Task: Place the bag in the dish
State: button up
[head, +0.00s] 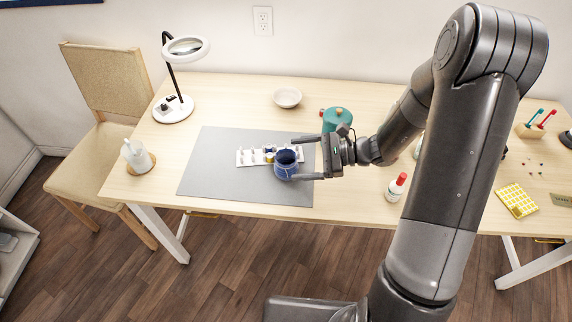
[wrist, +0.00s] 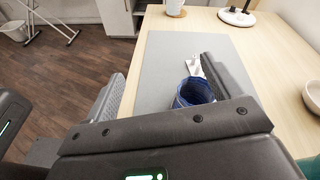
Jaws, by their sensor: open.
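A dark blue bag (head: 286,166) with an open top stands upright on the grey mat. My gripper (head: 299,159) is open, with one finger on the far side of the bag and one on the near side. In the wrist view the bag (wrist: 190,93) shows between the fingers, nearer the right one; its lower part is hidden by my gripper. I cannot tell whether a finger touches it. The dish, a small pale round bowl (head: 287,98), is empty at the back of the table. It also shows at the right edge of the wrist view (wrist: 313,98).
A white spool rack (head: 246,157) lies just behind the bag on the grey mat (head: 215,177). A teal container (head: 337,118) stands behind my gripper. A ring lamp (head: 186,47) is at the back left, a red-capped bottle (head: 395,188) at the right. The table between mat and dish is clear.

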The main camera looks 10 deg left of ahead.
aim_at(277, 156)
jog(key=w+f+m+t, duration=0.1)
jog(key=f+m, duration=0.1)
jog(key=w+f+m+t+y, duration=0.1)
jog(key=w+f+m+t, duration=0.1)
jog(key=f, duration=0.1)
jog(key=w+f+m+t+y, duration=0.1)
jog(key=w+f+m+t, duration=0.1)
jog(key=f, duration=0.1)
jog(key=shift+w+d+f+m, duration=0.1)
jog(key=shift+d+f+m, duration=0.05)
jog(key=shift+d+m, duration=0.2)
jog(key=shift+w+a+f, duration=0.1)
jog(key=shift+a, duration=0.1)
jog(key=shift+s+x, duration=0.1)
jog(key=shift+x, duration=1.7)
jog(key=shift+s+x, duration=0.15)
jog(key=shift+x, duration=1.65)
jog(key=shift+c, duration=0.4)
jog(key=c, duration=1)
jog(key=shift+c, duration=0.2)
